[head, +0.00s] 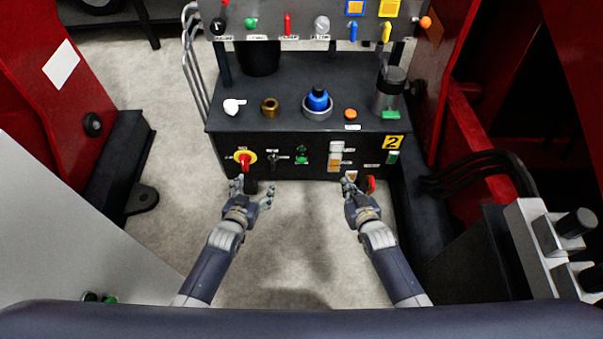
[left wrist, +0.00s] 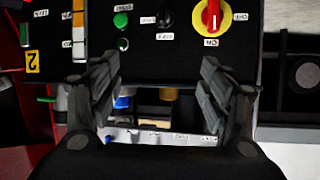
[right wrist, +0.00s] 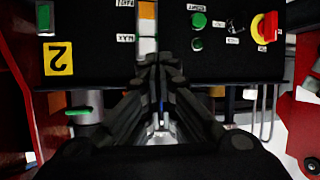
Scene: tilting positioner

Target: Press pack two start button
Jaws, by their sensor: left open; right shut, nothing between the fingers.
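The pack two front panel (head: 277,170) is black, with a yellow label reading 2 (head: 392,142) at its right. A green button (head: 302,149) sits near the panel's middle. It also shows in the left wrist view (left wrist: 120,20) and the right wrist view (right wrist: 198,20), where its label appears to read START. A darker green ringed part (right wrist: 197,44) is beside it. My left gripper (head: 252,187) is open and empty in front of the panel, left of the green button. My right gripper (head: 351,181) is shut and empty, to the button's right. Neither visibly touches the button.
A red-and-yellow rotary switch (head: 244,160) is left on the panel. A white-and-orange stacked element (head: 336,155) is right of the button. A blue knob (head: 317,99) and metal canister (head: 388,92) stand on top. Red frames (head: 470,150) flank the sides.

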